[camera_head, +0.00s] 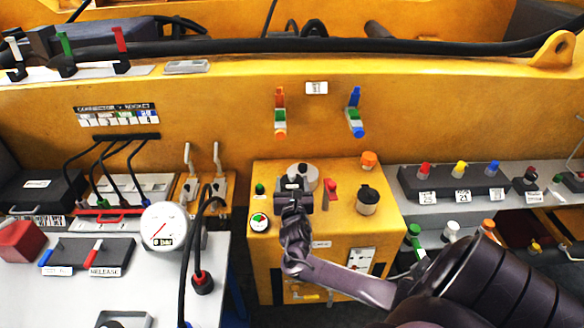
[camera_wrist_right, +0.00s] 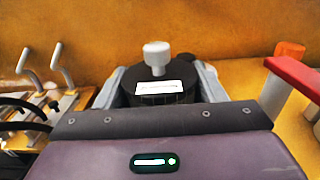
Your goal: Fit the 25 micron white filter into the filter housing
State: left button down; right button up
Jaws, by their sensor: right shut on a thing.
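My right gripper (camera_head: 293,188) is over the yellow box in the head view. In the right wrist view its two grey fingers (camera_wrist_right: 158,92) are shut on a black cylinder (camera_wrist_right: 158,97) with a white label and a white knob (camera_wrist_right: 157,55). The label is too blurred to read, so I cannot confirm it is the 25 micron filter. A pale round part (camera_head: 306,174) shows just behind the gripper; I cannot tell whether it is the housing or how the cylinder sits against it. A black canister (camera_head: 367,200) stands to the right. My left gripper is out of view.
The yellow box (camera_head: 330,268) also carries a red handle (camera_head: 331,187), a gauge (camera_head: 259,222) and an orange knob (camera_head: 369,159). Coloured knobs on a dark block (camera_head: 455,183) stand right. A white knob (camera_head: 452,229) is below them. Metal levers (camera_head: 217,160) stand left.

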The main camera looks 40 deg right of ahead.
jog(key=shift+f, duration=0.35)
jog(key=o, duration=1.1)
jog(key=shift+a, duration=0.1)
jog(key=shift+o, duration=0.2)
jog(key=shift+f, duration=0.1)
jog(key=b+v, duration=0.1)
jog(key=v, duration=0.6)
jog(key=shift+s+a+b, duration=0.2)
jog(key=shift+s+b, duration=0.1)
jog(key=shift+s, duration=0.05)
